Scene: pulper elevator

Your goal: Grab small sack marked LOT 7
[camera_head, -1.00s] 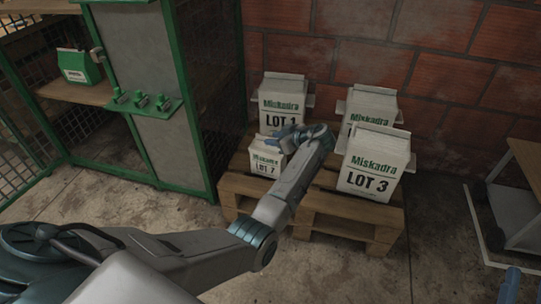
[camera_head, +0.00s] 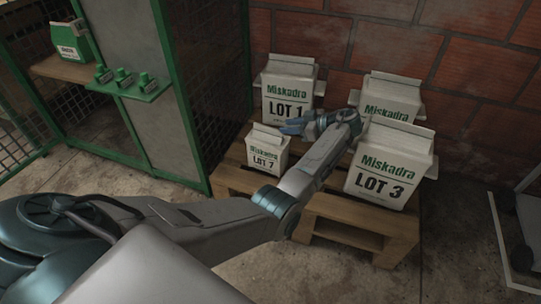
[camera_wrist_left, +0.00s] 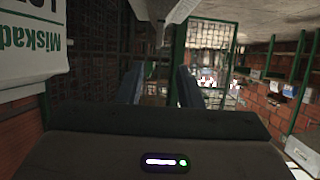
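The small white sack marked LOT 7 (camera_head: 267,155) stands upright at the front left of the wooden pallet (camera_head: 240,181). My left gripper (camera_head: 290,126) is just above and to the right of its top, fingers pointing left, in front of the larger LOT 1 sack (camera_head: 289,92). In the left wrist view its two fingers (camera_wrist_left: 158,86) are apart with nothing held between them. That view also shows a large Miskadra sack upside down (camera_wrist_left: 30,45), its number cut off. My right gripper is out of view.
The LOT 3 sack (camera_head: 388,172) stands front right on the pallet, with another large sack (camera_head: 386,100) behind it, partly hidden. A brick wall (camera_head: 470,60) is behind. A green cabinet (camera_head: 165,140) with a green sack (camera_head: 72,42) is left. A cart (camera_head: 528,225) is right.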

